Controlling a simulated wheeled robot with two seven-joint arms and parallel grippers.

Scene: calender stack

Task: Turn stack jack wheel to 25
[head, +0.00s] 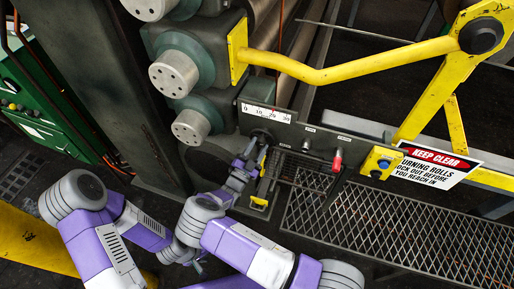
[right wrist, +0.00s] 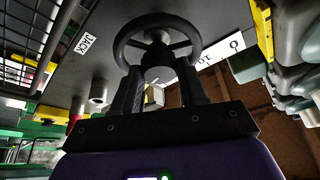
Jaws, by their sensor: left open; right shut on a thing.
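The black jack wheel (right wrist: 157,22), a spoked handwheel, fills the top middle of the right wrist view. My right gripper (right wrist: 160,70) has its two fingers on either side of the wheel's hub, shut on the wheel. In the head view the wheel (head: 263,136) is small and partly hidden by my right gripper (head: 256,150). A white scale (head: 266,112) marked from 0 to 30 sits above the wheel; its pointer is too small to read surely. My left gripper (head: 197,265) is low in the head view, open and away from the panel.
A red-handled lever (head: 337,161) and a yellow button box (head: 380,162) sit right of the wheel on the grey panel. A KEEP CLEAR sign (head: 436,165), yellow bars (head: 350,63) and a mesh grating (head: 400,235) lie further right. Grey roll ends (head: 174,74) stand above left.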

